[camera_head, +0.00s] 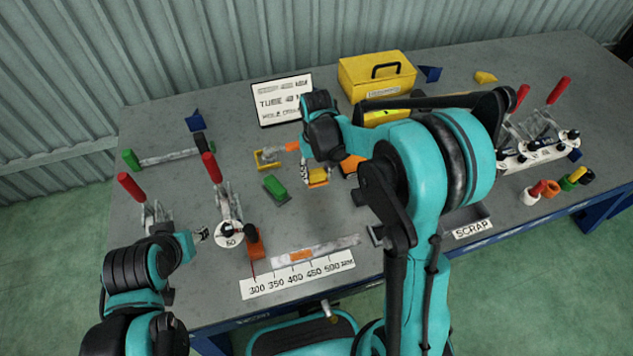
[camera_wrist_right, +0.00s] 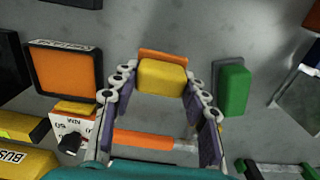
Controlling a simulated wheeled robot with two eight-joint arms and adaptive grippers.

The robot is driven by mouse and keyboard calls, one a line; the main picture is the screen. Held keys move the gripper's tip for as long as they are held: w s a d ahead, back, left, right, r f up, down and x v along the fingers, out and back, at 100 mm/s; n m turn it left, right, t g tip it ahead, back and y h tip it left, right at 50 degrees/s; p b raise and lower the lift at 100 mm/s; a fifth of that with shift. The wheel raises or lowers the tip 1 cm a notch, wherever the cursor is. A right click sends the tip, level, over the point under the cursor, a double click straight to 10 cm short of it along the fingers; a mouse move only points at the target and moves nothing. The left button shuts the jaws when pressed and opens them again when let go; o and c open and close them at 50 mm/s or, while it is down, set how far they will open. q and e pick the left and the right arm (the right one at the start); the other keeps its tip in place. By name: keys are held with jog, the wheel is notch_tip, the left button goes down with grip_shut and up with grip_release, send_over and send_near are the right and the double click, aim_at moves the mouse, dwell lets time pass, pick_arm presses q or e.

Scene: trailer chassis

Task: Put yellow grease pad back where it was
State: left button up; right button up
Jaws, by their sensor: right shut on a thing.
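The yellow grease pad (camera_wrist_right: 162,77) is between the fingertips of my right gripper (camera_wrist_right: 163,82) in the right wrist view. That gripper is shut on it. An orange piece (camera_wrist_right: 163,55) shows along the pad's far edge; I cannot tell whether the pad rests on it or is just above it. In the head view the pad (camera_head: 318,175) is near the middle of the bench, right of the green block (camera_head: 275,188), with my right gripper (camera_head: 309,175) at it. My left gripper (camera_head: 203,236) is by the white dial marked 50, its jaws too small to read.
A yellow-edged tray (camera_head: 268,163) lies left of the pad. An orange-faced block (camera_wrist_right: 62,68) is beside it in the wrist view. Red-handled clamps (camera_head: 150,210) stand at left. A ruler (camera_head: 298,276) lies at the front edge. A yellow toolbox (camera_head: 376,75) stands behind.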

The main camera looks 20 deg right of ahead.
aim_at(317, 181)
jog(key=shift+f+b, duration=0.9)
jog(key=shift+f, duration=1.05)
jog(key=shift+f, duration=0.15)
jog(key=o, duration=1.2)
